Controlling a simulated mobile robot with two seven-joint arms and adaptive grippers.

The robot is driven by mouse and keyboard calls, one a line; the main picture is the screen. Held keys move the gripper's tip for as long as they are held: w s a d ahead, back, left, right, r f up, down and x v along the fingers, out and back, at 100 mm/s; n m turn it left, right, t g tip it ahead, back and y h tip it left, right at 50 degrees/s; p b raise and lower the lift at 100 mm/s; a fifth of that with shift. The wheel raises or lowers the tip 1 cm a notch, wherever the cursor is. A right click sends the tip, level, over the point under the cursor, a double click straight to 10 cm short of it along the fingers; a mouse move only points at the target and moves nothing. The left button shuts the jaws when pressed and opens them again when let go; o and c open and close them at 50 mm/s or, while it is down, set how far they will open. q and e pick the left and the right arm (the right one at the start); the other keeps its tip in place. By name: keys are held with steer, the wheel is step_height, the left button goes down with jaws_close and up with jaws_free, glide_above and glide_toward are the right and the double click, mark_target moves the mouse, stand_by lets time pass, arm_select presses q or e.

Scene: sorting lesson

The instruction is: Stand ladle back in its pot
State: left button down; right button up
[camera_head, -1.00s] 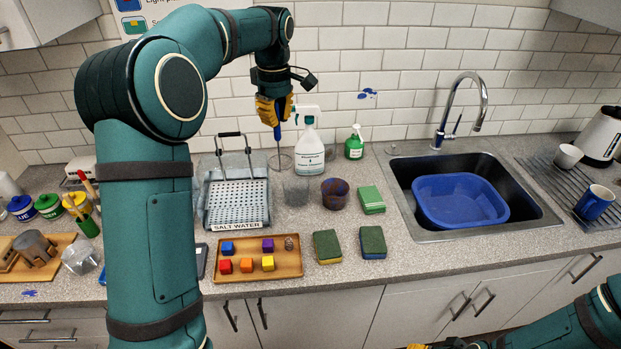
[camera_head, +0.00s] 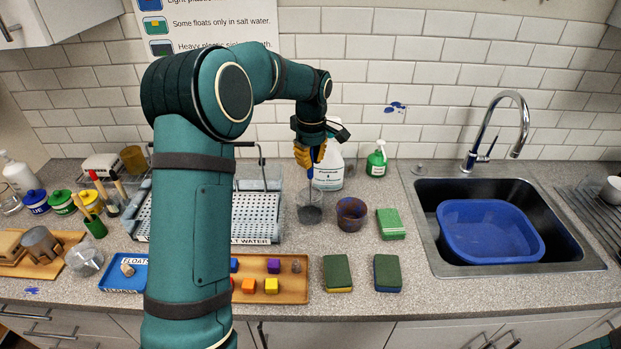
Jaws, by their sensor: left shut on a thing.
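My left gripper (camera_head: 309,158) is shut on the blue handle of the ladle (camera_head: 310,173). The pot looks see-through with a dark grey bottom. The ladle's lower end overlaps the pot's mouth, and I cannot tell whether it is inside, above or behind it.
A dark purple-brown cup (camera_head: 351,214) stands close to the right of the pot. A spray bottle (camera_head: 329,172) stands just behind. A wire rack tray (camera_head: 270,217) is at the left. Sponges (camera_head: 337,272) and a wooden tray (camera_head: 293,291) lie in front.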

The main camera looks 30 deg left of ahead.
mark_target(310, 177)
arm_select(q)
steer(key=shift+f, duration=2.9)
steer(key=shift+f, duration=0.1)
steer(key=c, duration=1.1)
jaws_free()
steer(key=shift+c, duration=0.2)
step_height(310, 177, up, 12)
steer(key=shift+d+r, duration=0.15)
